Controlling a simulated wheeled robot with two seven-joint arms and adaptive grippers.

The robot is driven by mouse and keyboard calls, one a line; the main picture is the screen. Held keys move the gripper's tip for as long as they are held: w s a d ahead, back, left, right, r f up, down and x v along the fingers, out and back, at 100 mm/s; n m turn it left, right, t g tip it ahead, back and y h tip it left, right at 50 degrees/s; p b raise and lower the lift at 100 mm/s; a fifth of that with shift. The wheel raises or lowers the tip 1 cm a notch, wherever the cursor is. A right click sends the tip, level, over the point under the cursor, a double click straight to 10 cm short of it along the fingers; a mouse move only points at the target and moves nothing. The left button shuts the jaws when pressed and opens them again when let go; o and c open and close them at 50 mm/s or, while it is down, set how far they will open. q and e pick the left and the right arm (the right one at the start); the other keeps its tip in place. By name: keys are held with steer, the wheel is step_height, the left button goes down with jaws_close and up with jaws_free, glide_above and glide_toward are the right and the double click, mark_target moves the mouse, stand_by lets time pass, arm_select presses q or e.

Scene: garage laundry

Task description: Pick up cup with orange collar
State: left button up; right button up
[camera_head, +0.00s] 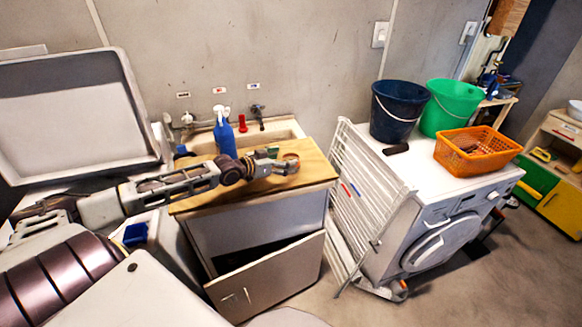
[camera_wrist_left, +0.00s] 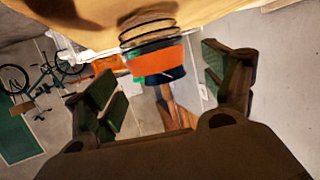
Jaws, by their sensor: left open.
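The cup with the orange collar (camera_wrist_left: 160,60) shows in the left wrist view as a clear, ringed cup with a wide orange band. It stands at the edge of the wooden counter top (camera_wrist_left: 215,12). In the head view the cup (camera_head: 292,158) is small and partly covered by my gripper. My left gripper (camera_head: 279,161) reaches over the counter from the left. In the wrist view its open fingers (camera_wrist_left: 166,88) lie either side of the cup's line, with the cup ahead between them. I cannot tell whether they touch it. My right gripper is not in view.
A blue spray bottle (camera_head: 224,132) stands behind my left arm by the sink (camera_head: 270,132). A white drying rack (camera_head: 358,190) leans right of the cabinet. Beyond it, a washing machine (camera_head: 437,205) carries a blue bucket (camera_head: 398,108), a green bucket (camera_head: 448,105) and an orange basket (camera_head: 475,155).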

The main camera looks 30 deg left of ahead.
mark_target(297, 158)
arm_select(q)
steer(key=shift+x, duration=1.95)
steer(key=shift+f, duration=0.1)
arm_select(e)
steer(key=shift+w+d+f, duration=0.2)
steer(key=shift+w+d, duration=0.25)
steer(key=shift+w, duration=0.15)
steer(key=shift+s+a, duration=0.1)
